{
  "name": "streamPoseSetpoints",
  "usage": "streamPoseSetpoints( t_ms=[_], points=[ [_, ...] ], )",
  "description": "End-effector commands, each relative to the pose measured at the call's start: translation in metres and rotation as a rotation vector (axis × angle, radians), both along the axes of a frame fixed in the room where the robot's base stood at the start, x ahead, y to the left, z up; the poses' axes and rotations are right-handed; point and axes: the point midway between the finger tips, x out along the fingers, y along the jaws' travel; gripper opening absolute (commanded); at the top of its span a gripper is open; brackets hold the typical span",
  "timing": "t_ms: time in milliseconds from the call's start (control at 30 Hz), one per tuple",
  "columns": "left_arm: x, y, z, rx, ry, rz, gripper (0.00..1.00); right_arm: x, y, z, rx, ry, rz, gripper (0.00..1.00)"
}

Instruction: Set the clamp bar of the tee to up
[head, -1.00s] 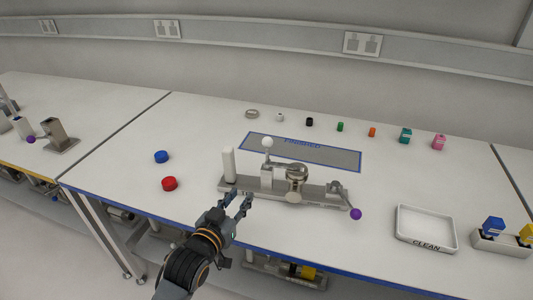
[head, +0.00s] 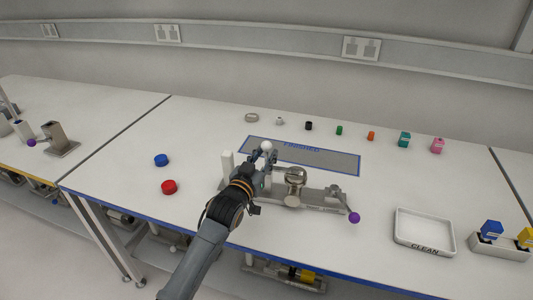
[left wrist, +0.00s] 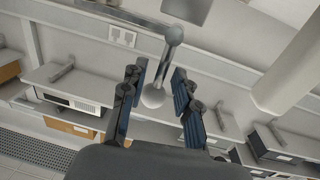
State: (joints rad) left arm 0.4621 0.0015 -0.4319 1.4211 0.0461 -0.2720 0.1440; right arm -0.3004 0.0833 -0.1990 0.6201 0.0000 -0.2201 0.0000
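A metal fixture (head: 322,203) stands on the table with a round steel fitting (head: 296,176), which I take to be the tee, mounted on it. A lever with a white ball knob (head: 266,146) stands up left of the fitting. A lever with a purple ball knob (head: 354,217) sticks out at the fixture's right end. My left gripper (head: 263,158) is at the white knob. In the left wrist view the white knob (left wrist: 153,96) and its rod lie between the two open fingers (left wrist: 155,92), with gaps visible beside it. My right gripper is not in view.
A white post (head: 227,163) rises at the fixture's left end. A white CLEAN tray (head: 425,231) is at the right. The blue-edged FINISHED mat (head: 335,160) behind the fixture is clear.

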Motion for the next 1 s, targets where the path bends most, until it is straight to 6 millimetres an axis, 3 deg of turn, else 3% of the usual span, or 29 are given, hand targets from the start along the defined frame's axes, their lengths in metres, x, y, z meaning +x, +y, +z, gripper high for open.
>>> streamPoseSetpoints(
  t_ms=[467, 633, 1000],
  points=[
    [0.0109, -0.0052, -0.0001, -0.001, 0.001, -0.001, 0.31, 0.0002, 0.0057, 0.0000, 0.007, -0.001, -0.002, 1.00],
    [0.0109, -0.0051, -0.0001, -0.001, 0.001, 0.000, 0.00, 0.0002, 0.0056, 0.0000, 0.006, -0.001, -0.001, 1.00],
    [0.0108, -0.0047, 0.0001, -0.005, 0.001, 0.000, 0.00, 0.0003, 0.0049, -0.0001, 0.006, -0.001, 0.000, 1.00]
  ],
)
